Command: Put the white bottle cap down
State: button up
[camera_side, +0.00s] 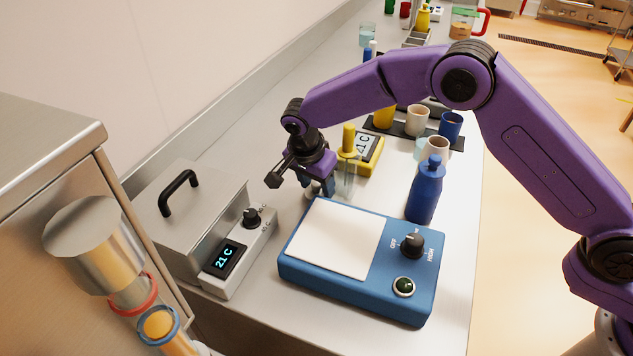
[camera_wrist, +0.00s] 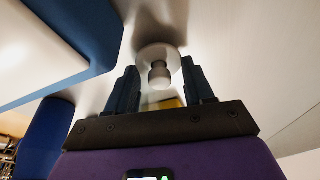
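The white bottle cap (camera_wrist: 158,62) shows in the wrist view as a pale round disc with a small knob facing the camera. My gripper (camera_wrist: 160,70) has its two dark blue fingers at opposite edges of the disc, with no clear gap at either side. The knob sits between the fingers without touching them. In the side view my gripper (camera_side: 318,190) points down, low over the metal bench behind the blue hot plate. The cap is mostly hidden there by the fingers. Whether its underside touches the bench is unclear.
The blue hot plate (camera_side: 296,262) with its white top is close in front. A clear glass vessel (camera_side: 346,184) and a yellow device (camera_side: 371,152) stand just behind right. A blue bottle (camera_side: 426,192) is farther right. The grey water bath (camera_side: 206,212) is left.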

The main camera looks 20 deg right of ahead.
aim_at(320, 198)
jog(key=c, duration=0.4)
jog(key=shift+o, duration=0.2)
jog(key=shift+s+a, duration=0.2)
jog(key=shift+s, duration=0.5)
jog(key=shift+s+a, duration=0.15)
jog(key=shift+s, duration=0.5)
jog(key=shift+s+a+f, duration=0.15)
jog(key=shift+s, duration=0.45)
jog(key=o, duration=1.1)
jog(key=v, duration=0.2)
jog(key=w+v, duration=0.1)
jog(key=v, duration=0.2)
jog(key=d+v, duration=0.1)
jog(key=v, duration=0.2)
jog(key=shift+w+r, duration=0.25)
jog(key=shift+r, duration=0.1)
